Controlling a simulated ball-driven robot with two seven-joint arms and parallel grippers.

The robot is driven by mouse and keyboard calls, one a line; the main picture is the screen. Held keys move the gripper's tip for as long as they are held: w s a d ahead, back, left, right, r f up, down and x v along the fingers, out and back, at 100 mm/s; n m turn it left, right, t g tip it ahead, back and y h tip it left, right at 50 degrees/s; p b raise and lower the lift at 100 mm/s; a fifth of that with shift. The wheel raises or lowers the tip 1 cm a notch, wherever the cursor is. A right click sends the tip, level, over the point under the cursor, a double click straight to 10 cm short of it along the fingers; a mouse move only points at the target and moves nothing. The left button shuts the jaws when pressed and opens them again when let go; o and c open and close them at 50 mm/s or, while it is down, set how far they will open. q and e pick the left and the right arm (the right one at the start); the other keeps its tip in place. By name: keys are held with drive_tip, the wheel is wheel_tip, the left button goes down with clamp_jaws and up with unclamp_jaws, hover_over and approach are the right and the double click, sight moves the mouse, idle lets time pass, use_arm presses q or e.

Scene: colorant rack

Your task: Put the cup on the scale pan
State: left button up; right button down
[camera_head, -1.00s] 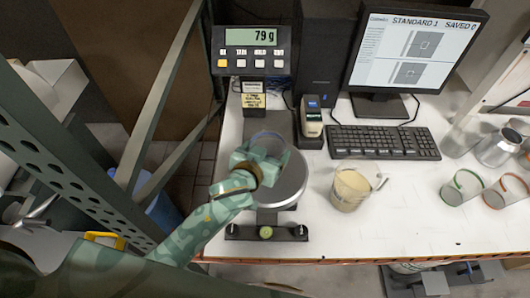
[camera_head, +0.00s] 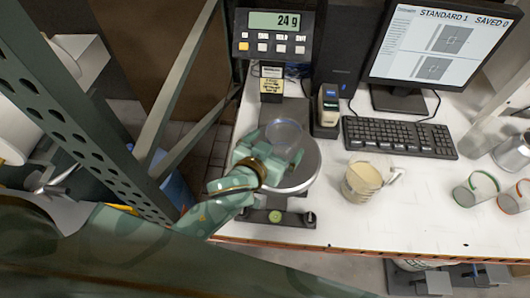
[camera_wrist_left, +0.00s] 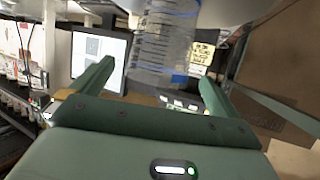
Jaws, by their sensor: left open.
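A clear cup (camera_head: 288,137) is over the round grey scale pan (camera_head: 306,172) in the head view, apparently upright on it, though its base is hidden by my gripper. My left gripper (camera_head: 278,152) is at the cup's near left side, low over the pan. In the left wrist view the clear cup (camera_wrist_left: 163,45), with ridges and a blue band, is just beyond and between the two spread fingertips of my left gripper (camera_wrist_left: 156,74). The fingers are apart. The scale display (camera_head: 274,20) reads 24 g. My right gripper does not show.
A beaker of beige liquid (camera_head: 361,184) stands right of the pan. A keyboard (camera_head: 400,137), monitor (camera_head: 440,45) and several clear or metal containers (camera_head: 475,190) lie farther right. A green perforated rack post (camera_head: 75,120) stands left.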

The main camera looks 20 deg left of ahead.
use_arm(q)
drive_tip(key=v, duration=0.7)
idle(1.8)
